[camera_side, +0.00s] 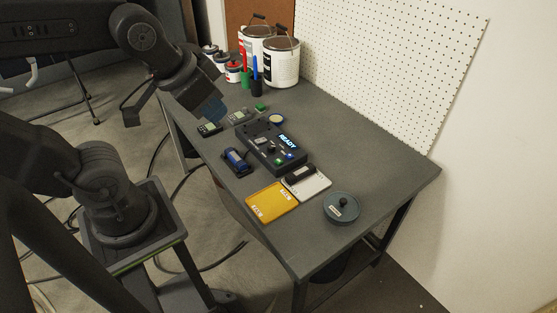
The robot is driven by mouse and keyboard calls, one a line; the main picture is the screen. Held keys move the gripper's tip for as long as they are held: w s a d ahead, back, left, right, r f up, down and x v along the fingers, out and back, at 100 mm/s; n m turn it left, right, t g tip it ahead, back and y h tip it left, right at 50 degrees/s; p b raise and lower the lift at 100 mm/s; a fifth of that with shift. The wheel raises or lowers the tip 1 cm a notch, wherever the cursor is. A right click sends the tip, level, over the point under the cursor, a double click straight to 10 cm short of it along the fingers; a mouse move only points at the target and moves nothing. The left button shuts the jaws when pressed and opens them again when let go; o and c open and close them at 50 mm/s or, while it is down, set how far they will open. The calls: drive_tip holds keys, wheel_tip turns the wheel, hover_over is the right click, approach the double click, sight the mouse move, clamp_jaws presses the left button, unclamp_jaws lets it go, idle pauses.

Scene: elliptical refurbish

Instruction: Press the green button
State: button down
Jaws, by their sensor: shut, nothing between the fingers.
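A dark control box (262,146) with a lit READY display (288,141) sits on the table. A small green spot, which looks like the green button (279,162), shows on its front part, beside a blue-lit round button (289,156). A separate small green piece (260,107) lies behind the box. My gripper (214,112) is shut and empty, with bluish fingertips pointing down. It is above the left rear part of the table, to the left of the box and apart from it. The green button is small, and its pressed state cannot be told.
A blue device (236,160), a yellow tray (271,202), a pale tray (318,184) and a round grey lid (341,207) surround the box. Small devices (209,128) lie below my gripper. Paint cans (281,62) stand at the back by a pegboard (400,70). The right table side is clear.

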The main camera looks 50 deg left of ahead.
drive_tip(key=w+a+f+m+y, duration=0.1)
drive_tip(key=w+a+f, duration=0.25)
drive_tip(key=w, duration=0.55)
drive_tip(key=m+t, duration=0.3)
drive_tip(key=m, duration=0.3)
hover_over(279, 162)
wheel_tip(279, 162, down, 18)
drive_tip(key=shift+f+m, duration=0.2)
drive_tip(key=shift+m, duration=0.1)
drive_tip(key=shift+f, duration=4.4)
drive_tip(key=shift+f, duration=0.1)
drive_tip(key=shift+f, duration=0.3)
